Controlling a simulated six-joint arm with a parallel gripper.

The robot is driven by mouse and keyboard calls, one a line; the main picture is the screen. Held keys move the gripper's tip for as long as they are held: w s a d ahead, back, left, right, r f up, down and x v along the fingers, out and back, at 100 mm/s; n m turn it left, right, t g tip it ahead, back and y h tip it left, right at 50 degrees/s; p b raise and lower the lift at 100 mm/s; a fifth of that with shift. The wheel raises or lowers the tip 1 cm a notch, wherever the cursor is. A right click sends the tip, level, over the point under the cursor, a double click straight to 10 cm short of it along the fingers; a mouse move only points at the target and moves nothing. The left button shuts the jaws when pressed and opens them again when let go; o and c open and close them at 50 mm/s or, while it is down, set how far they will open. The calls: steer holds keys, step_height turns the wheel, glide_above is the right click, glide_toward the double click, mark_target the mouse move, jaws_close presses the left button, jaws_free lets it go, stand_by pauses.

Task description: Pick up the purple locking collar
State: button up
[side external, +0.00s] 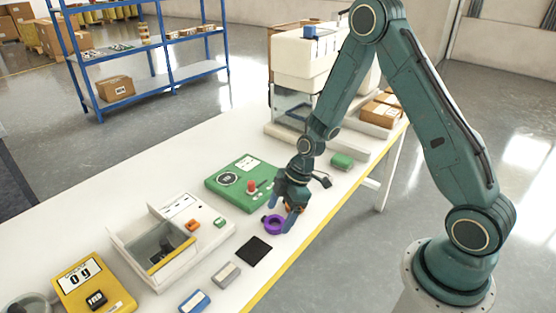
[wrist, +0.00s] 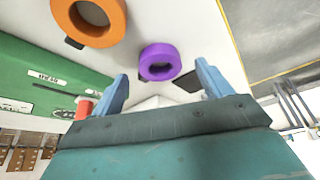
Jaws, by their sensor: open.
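The purple locking collar (side external: 272,226) is a thick ring lying on the white table near its front edge. In the wrist view the purple collar (wrist: 160,62) appears ahead of and between my two blue fingers, with the table showing through its hole. My gripper (side external: 282,213) is low over the table beside the collar, and its fingers are apart with nothing held. It also shows in the wrist view (wrist: 162,85). An orange ring (wrist: 90,18) lies close to the purple collar. In the side view the orange ring (side external: 291,207) is partly hidden by my gripper.
A green device (side external: 232,182) with a red knob stands just behind my gripper. A black square pad (side external: 254,251) lies in front left of the collar. A white open box (side external: 150,262), a yellow scale (side external: 92,287) and small blocks (side external: 226,275) are further left.

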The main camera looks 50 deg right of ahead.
steer(key=shift+x, duration=1.05)
steer(key=c, duration=1.1)
